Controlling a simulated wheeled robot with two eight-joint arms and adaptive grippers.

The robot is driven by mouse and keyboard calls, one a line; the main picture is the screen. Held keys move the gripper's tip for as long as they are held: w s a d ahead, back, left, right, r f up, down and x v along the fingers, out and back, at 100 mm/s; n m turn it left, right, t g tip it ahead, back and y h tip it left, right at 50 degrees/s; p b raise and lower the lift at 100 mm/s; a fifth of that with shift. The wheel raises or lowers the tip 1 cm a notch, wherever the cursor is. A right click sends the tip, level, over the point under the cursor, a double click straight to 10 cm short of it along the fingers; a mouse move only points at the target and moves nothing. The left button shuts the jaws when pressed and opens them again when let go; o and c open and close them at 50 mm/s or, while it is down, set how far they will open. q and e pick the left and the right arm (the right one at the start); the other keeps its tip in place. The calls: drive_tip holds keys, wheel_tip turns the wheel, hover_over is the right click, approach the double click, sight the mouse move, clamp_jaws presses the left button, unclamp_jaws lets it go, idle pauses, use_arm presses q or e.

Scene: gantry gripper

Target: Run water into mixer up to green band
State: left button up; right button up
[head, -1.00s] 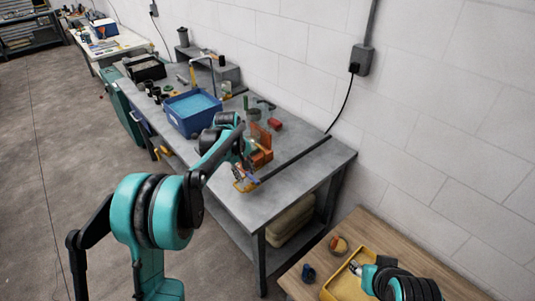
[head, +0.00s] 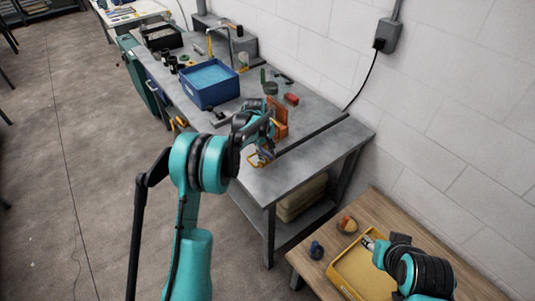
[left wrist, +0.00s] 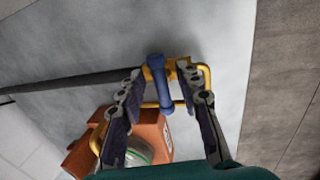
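An orange block-like body (head: 278,116) stands on the grey bench; I cannot tell for sure that it is the mixer. In the left wrist view the orange body (left wrist: 82,155) holds a clear round part with a green edge (left wrist: 138,156), partly hidden by a finger. A blue handle (left wrist: 158,92) sits at a yellow bar frame (left wrist: 206,78). My left gripper (left wrist: 160,74) is open, its fingers apart on either side of the blue handle. It also shows in the head view (head: 266,146). My right gripper (head: 369,242) is over a yellow tray; its fingers are unclear.
A blue tub of water (head: 207,84) stands on the bench beyond the orange body, near a tap (head: 210,42). A dark bar (head: 312,133) lies along the bench. The yellow tray (head: 331,274) is on a wooden table (head: 378,206).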

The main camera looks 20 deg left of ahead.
use_arm(q)
clamp_jaws()
drive_tip(key=n, duration=0.1)
drive_tip(key=n+b, duration=0.1)
drive_tip(key=n, duration=0.1)
drive_tip(key=shift+w+d+n+y, duration=0.15)
drive_tip(key=shift+n+y, duration=0.15)
drive_tip(key=shift+w+n, duration=0.15)
drive_tip(key=shift+n, duration=1.05)
drive_tip(key=shift+y, duration=0.3)
unclamp_jaws()
